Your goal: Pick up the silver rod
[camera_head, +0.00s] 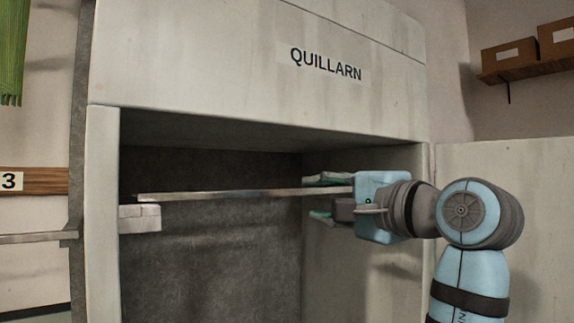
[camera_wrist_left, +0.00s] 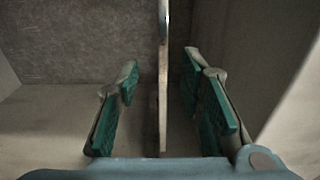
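The silver rod (camera_head: 235,194) is a long thin bar lying roughly level across the opening of the pale cabinet. Its left end lies at a small white bracket (camera_head: 140,218) on the cabinet's left side. My left gripper (camera_head: 316,197) is at the rod's right part, its arm showing at the right of the head view. In the left wrist view the rod (camera_wrist_left: 163,80) runs between the two green-padded fingers of this gripper (camera_wrist_left: 160,78), with a gap on each side. The fingers are open. My right gripper is not in view.
A shelf (camera_head: 530,68) with brown boxes is at the upper right. A wooden rail (camera_head: 40,181) marked 3 and a green cloth (camera_head: 12,50) are at the left.

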